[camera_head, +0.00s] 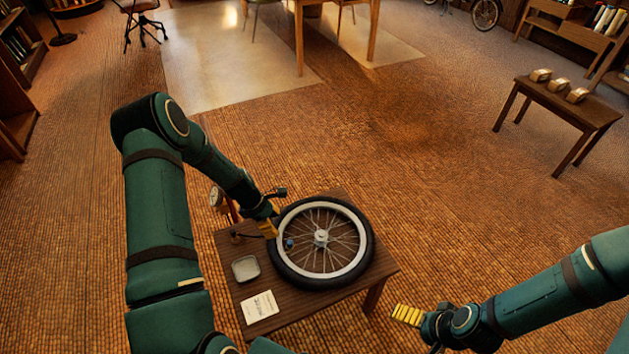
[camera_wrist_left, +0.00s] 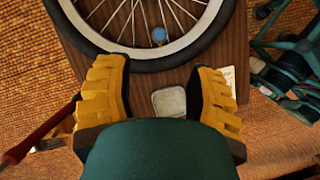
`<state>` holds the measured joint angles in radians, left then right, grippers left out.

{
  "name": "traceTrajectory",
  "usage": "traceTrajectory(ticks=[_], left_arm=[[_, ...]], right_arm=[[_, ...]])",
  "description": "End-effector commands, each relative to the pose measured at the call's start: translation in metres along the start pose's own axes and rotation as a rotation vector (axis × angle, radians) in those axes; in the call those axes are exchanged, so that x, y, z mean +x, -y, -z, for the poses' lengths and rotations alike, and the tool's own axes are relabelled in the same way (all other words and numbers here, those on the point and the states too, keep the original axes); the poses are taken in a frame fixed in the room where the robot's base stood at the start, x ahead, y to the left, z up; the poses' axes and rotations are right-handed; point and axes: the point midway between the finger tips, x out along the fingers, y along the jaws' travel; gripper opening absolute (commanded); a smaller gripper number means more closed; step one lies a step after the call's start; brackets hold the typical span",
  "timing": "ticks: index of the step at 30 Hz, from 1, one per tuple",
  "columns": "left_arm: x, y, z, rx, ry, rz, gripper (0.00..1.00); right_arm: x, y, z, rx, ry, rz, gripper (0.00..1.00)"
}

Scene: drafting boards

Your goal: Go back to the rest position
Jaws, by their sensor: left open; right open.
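My left gripper (camera_head: 268,228) is over the left side of a small dark wooden table, beside a bicycle wheel. In the left wrist view its two yellow fingers (camera_wrist_left: 156,92) are spread wide with nothing between them. My right gripper (camera_head: 407,315) is to the right of the table, over bare floor. Its yellow fingers point left and hold nothing visible. The wheel (camera_head: 349,273) lies flat on the table, with a black tyre, pale rim and wire spokes. A blue cap (camera_wrist_left: 159,35) shows near its rim in the left wrist view.
The small table (camera_head: 345,297) also bears a shallow metal dish (camera_head: 245,268) and a white printed card (camera_head: 259,307). A red upright object with a gauge (camera_head: 216,197) stands behind its left edge. A side table (camera_head: 569,107) with several small blocks stands far right. Open floor lies between.

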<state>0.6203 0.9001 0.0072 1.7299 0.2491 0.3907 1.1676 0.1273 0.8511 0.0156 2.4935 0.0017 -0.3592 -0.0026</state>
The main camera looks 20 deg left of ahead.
Motion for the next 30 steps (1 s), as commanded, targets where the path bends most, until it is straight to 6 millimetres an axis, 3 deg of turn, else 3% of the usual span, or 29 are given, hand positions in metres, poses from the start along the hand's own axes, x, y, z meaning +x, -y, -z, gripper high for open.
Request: traceTrajectory(ticks=[7, 11, 16, 21, 27, 30], left_arm=[[0.003, 0.004, -0.006, 0.036, -0.003, 0.003, 0.55], [0.015, 0.028, -0.033, 0.230, -0.017, 0.016, 0.55], [0.033, 0.089, -0.087, 0.711, -0.038, 0.037, 0.55], [0.037, 0.159, -0.132, 1.229, -0.038, 0.043, 0.55], [0.030, 0.224, -0.161, 1.697, -0.019, 0.031, 0.55], [0.026, 0.242, -0.167, 1.826, -0.012, 0.022, 0.55]], right_arm=[[0.000, 0.000, 0.000, 0.000, 0.000, 0.000, 1.00], [0.000, 0.000, 0.000, 0.000, 0.000, 0.000, 1.00], [0.000, 0.000, 0.000, 0.000, 0.000, 0.000, 1.00], [0.000, 0.000, 0.000, 0.000, 0.000, 0.000, 1.00], [0.000, 0.000, 0.000, 0.000, 0.000, 0.000, 1.00], [0.000, 0.000, 0.000, 0.000, 0.000, 0.000, 1.00]])
